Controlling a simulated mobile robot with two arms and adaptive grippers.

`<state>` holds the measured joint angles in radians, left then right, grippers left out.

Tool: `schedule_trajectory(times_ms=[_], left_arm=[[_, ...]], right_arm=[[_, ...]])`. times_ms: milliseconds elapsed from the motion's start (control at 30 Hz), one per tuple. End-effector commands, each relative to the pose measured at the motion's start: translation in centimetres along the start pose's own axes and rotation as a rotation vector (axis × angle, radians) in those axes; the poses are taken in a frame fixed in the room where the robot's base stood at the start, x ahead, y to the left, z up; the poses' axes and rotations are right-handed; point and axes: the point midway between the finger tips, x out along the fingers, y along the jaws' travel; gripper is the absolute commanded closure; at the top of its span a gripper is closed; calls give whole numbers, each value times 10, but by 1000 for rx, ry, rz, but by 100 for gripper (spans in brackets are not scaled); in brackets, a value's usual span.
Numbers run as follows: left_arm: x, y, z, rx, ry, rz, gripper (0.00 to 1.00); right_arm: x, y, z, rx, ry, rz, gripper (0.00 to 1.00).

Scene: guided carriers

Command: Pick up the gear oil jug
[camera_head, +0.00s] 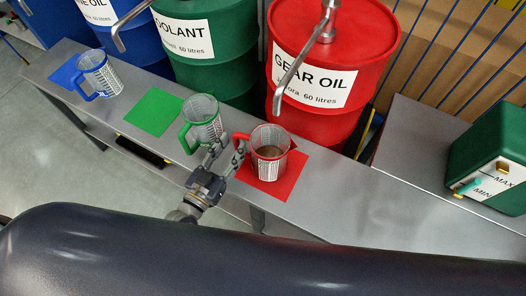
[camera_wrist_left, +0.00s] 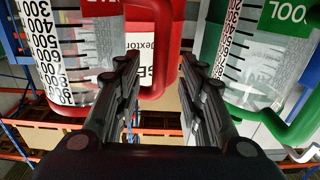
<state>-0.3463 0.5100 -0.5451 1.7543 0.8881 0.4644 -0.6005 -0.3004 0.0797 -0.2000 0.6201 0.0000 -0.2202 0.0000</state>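The gear oil jug (camera_head: 270,154) is a clear measuring jug with a red handle and a printed scale. It stands upright on a red mat (camera_head: 290,180) in front of the red GEAR OIL drum, its handle towards the left. Its inside looks brownish low down. It also shows large at the left of the left wrist view (camera_wrist_left: 85,55). My left gripper (camera_head: 226,154) is open beside the handle, between this jug and the green-handled jug. In the wrist view the red handle (camera_wrist_left: 165,50) shows beyond and partly between the fingers; contact cannot be told. My right gripper is out of view.
The green-handled jug (camera_head: 204,118) stands close on the left, beside a green mat (camera_head: 154,112). A blue-handled jug (camera_head: 100,72) stands farther left. Drums with taps stand behind the bench; the red drum's tap (camera_head: 296,68) hangs near the jug. A green box (camera_head: 490,160) stands right.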

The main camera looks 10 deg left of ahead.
Motion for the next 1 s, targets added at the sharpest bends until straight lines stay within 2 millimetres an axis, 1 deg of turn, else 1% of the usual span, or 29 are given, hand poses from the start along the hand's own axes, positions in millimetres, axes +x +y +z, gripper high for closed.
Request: schedule_trajectory(times_ms=[33,100,200,333,533,567,600,700,1000], left_arm=[[8,0,-1,0,3,0,63],[17,0,-1,0,3,0,63],[26,0,0,-1,2,0,63],[31,0,1,-1,0,1,63],[31,0,1,-1,0,1,63],[31,0,1,-1,0,1,70],[31,0,1,-1,0,1,79],[31,0,1,-1,0,1,100],[32,0,-1,-3,4,-1,100]], right_arm=[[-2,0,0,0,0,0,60],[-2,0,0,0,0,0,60],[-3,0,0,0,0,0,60],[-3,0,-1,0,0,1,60],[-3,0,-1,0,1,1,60],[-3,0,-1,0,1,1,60],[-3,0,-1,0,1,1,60],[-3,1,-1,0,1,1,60],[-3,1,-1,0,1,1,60]])
